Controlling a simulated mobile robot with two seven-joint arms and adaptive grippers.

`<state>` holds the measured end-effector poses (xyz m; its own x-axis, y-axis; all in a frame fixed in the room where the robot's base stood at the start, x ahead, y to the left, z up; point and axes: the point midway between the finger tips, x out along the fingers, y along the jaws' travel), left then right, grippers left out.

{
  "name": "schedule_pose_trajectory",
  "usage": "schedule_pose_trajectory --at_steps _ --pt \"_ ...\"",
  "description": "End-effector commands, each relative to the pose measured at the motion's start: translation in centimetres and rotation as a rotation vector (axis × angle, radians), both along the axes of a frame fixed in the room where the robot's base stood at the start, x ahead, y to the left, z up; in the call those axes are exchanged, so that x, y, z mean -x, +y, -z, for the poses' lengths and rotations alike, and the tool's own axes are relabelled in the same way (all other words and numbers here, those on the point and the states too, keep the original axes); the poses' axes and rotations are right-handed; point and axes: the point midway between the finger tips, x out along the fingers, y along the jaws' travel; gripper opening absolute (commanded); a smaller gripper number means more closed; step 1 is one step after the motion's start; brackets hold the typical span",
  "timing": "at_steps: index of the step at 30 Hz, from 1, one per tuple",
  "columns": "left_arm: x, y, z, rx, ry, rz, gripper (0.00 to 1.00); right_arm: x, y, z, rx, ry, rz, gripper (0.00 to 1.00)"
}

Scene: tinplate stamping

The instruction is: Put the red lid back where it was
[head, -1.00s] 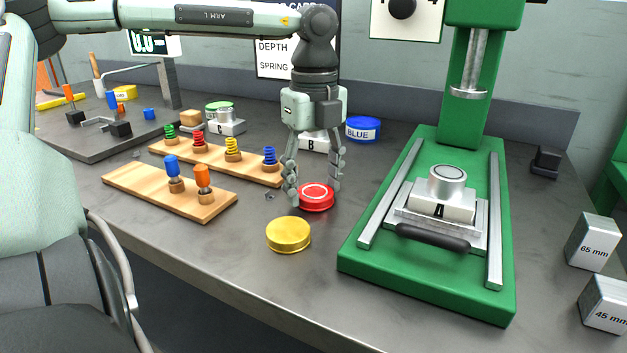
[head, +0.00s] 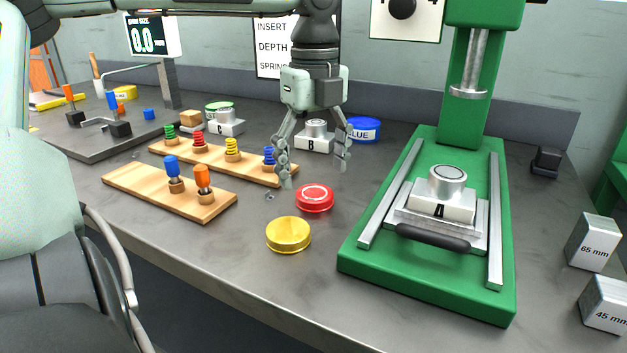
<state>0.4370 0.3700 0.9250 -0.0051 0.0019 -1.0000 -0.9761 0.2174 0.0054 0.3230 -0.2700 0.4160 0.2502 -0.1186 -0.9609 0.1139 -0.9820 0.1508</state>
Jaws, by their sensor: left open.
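The red lid (head: 315,198) lies flat on the grey bench, just behind the yellow lid (head: 288,234) and left of the green press. My left gripper (head: 314,175) is open and empty above and slightly behind the red lid, fingers spread wide and clear of it. Die block B (head: 314,143) shows between and behind the fingers. The blue lid (head: 363,130) lies behind, to the right of block B, its left edge close to a finger. A green lid (head: 219,108) lies farther back left. My right gripper is not in view.
The green press (head: 430,280) with block A (head: 441,210) stands at right. Wooden boards with springs (head: 265,178) and with blue and orange pegs (head: 140,184) lie at left. Metal blocks (head: 592,241) sit at far right. Bench in front of the yellow lid is clear.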

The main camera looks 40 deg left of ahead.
Motion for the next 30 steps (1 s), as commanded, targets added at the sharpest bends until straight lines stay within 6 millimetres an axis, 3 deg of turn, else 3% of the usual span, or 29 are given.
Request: schedule_pose_trajectory --at_steps 6,12,18,30 --pt "-0.1 0.0 -5.1 -0.002 -0.004 -0.002 0.77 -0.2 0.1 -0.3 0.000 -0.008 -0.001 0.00" --pt "-0.1 0.0 -8.1 -0.001 0.000 -0.001 0.77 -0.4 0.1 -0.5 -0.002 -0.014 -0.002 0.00" --pt "0.0 0.0 -9.1 0.000 0.001 0.001 0.77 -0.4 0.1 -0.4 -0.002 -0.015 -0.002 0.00" --pt "0.0 0.0 -9.1 0.001 0.001 0.001 0.77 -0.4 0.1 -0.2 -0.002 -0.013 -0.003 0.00"
